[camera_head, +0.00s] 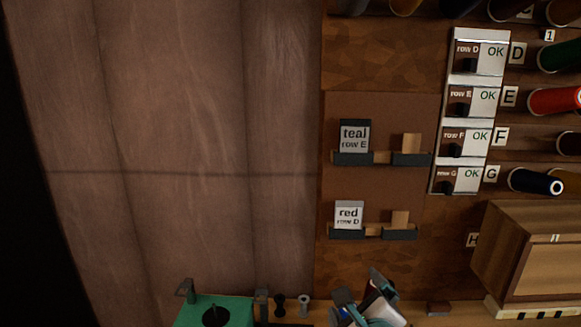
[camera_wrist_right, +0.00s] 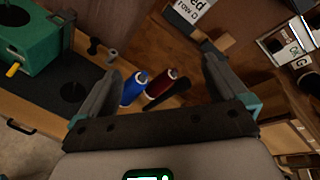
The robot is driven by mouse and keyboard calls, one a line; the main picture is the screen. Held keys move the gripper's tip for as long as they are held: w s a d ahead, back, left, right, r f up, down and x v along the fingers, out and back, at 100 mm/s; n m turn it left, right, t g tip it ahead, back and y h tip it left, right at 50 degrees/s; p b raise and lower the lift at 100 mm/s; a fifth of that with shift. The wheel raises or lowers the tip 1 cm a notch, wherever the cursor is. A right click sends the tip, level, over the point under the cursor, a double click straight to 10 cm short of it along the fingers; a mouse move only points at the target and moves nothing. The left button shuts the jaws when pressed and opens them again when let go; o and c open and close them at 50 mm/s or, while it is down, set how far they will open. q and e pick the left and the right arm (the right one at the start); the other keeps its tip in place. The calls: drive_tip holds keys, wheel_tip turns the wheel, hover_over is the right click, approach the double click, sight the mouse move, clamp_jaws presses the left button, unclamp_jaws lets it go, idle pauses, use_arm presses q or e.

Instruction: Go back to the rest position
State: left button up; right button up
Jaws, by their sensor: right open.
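My right gripper (camera_head: 368,298) shows at the bottom of the head view, over the bench edge below the board. In the right wrist view its two fingers (camera_wrist_right: 162,75) stand wide apart, with nothing clamped between them. A blue spool (camera_wrist_right: 134,88) and a dark red spool (camera_wrist_right: 160,83) show between and beyond the fingers, with a black piece beside them. I cannot tell how far below the fingers they are. My left gripper is in neither view.
A green machine (camera_head: 215,312) stands at the bottom left on the bench. A "teal row E" card (camera_head: 354,137) and a "red row D" card (camera_head: 348,216) sit on wall ledges. A wooden box (camera_head: 530,255) juts out at right, below threaded rows. A bare curtain-like wall (camera_head: 170,130) fills the left.

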drive_tip(key=s+f+n+g+y, duration=0.1)
drive_tip(key=s+f+n+g, duration=0.15)
drive_tip(key=f+n, duration=0.65)
drive_tip(key=s+f+n+g, duration=0.1)
drive_tip(key=f+n+g, duration=0.25)
drive_tip(key=f, duration=1.25)
drive_tip(key=s+f+n+g+y, duration=0.3)
drive_tip(key=s+f+n+g, duration=0.75)
drive_tip(key=s+f, duration=0.9)
drive_tip(key=f+t+b, duration=0.1)
drive_tip(key=f+b, duration=0.1)
drive_tip(key=b, duration=0.1)
drive_tip(key=s+f+n+t+b, duration=0.1)
drive_tip(key=b, duration=0.2)
drive_tip(key=shift+f+n, duration=0.3)
drive_tip(key=shift+f, duration=0.1)
